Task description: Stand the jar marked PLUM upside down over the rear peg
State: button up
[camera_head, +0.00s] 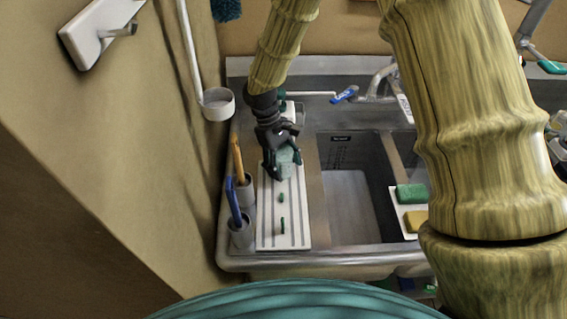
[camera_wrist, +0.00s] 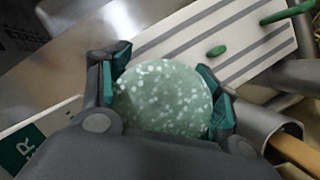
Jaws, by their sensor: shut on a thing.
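My gripper (camera_head: 281,161) is shut on a pale green speckled jar (camera_head: 289,157), above the rear half of a white board with grey stripes (camera_head: 296,232). In the wrist view the jar shows as a round speckled face (camera_wrist: 163,97) between the two fingers. No PLUM marking is visible on it, and I cannot tell whether this face is its base or top. Two green pegs stand on the board, a short one (camera_head: 281,197) and a longer one (camera_head: 283,226) nearer the front. They also show in the wrist view. The board behind the jar is partly hidden by my gripper.
Left of the board stand grey cups (camera_head: 241,236) with a blue handle (camera_head: 233,201) and an orange handle (camera_head: 237,160). The sink basin (camera_head: 350,205) is right of it, then green (camera_head: 411,193) and yellow (camera_head: 415,221) sponges. A white cup (camera_head: 217,104) hangs at left. A green label (camera_wrist: 20,150) lies behind.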

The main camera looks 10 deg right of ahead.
aim_at(279, 150)
jog(key=shift+f, duration=0.4)
dwell(0.6)
jog(key=o, duration=1.2)
jog(key=shift+o, duration=1.4)
jog(key=shift+r, duration=0.2)
jog(key=shift+w+a+r+p, duration=0.15)
jog(key=shift+w+r+p, duration=0.05)
jog(key=shift+r+p, duration=0.4)
jog(key=shift+w+r, duration=0.1)
jog(key=shift+r, duration=0.25)
jog(key=shift+p+v, duration=0.85)
